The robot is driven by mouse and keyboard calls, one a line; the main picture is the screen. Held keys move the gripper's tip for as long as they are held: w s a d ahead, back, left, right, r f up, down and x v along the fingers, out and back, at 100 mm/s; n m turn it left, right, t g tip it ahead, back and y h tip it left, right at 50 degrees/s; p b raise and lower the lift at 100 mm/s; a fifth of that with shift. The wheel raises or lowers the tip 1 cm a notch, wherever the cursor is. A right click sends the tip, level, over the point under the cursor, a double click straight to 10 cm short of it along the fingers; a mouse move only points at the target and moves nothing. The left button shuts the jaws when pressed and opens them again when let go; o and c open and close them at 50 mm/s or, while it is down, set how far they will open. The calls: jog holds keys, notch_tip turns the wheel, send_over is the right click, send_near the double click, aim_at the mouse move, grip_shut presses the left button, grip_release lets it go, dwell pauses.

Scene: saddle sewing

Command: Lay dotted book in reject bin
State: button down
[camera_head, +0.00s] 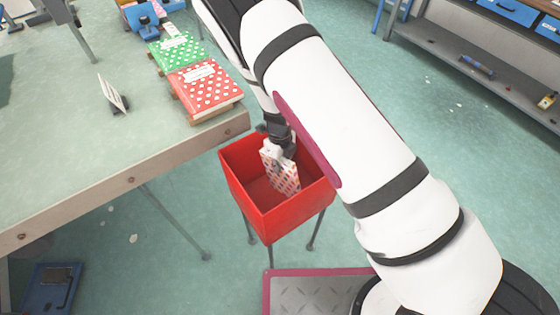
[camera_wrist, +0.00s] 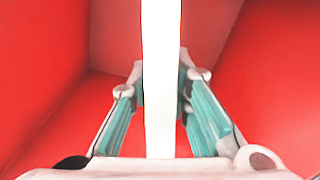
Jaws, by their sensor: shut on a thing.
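A patterned book with a white edge (camera_head: 283,174) is in my gripper, upright inside the red bin (camera_head: 277,225). In the wrist view the book (camera_wrist: 159,70) shows as a pale upright strip between the fingers, with the bin's red walls (camera_wrist: 45,60) around it. My gripper (camera_head: 274,155) is shut on the book and reaches down into the bin from above. It also shows in the wrist view (camera_wrist: 160,90). I cannot tell whether the book touches the bin's floor.
A red dotted book (camera_head: 205,90) and a green dotted book (camera_head: 177,53) lie on the table (camera_head: 60,165) at the left. A small upright card (camera_head: 112,93) stands there too. The bin stands on legs beside the table edge. A shelf (camera_head: 460,65) is at the upper right.

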jog(key=c, duration=1.4)
grip_release()
jog(key=shift+o, duration=0.3)
jog(key=o, duration=0.5)
jog(key=shift+o, duration=0.2)
notch_tip(320, 180, up, 14)
jog(key=p, duration=0.3)
